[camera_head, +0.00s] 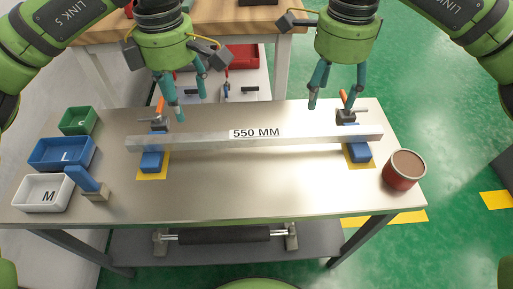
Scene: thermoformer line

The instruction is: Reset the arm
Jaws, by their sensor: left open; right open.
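My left gripper (188,112) hangs at the upper left of the middle, above the back edge of the steel table (230,189). Its teal fingers are apart with nothing between them. My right gripper (337,97) hangs further right, also above the back of the table, with its fingers apart and empty. A long metal bar (290,139) marked 550 MM lies across the table in front of both grippers. It rests on two blue blocks, the left one (152,162) and the right one (359,153). Neither gripper appears to touch the bar.
Orange-handled clamps stand behind the bar, left (159,112) and right (346,108). Green (78,121), blue (62,153) and white (43,193) bins sit at the left. A red can (403,171) stands at the right corner. The front middle is bare. A wooden table (250,18) stands behind.

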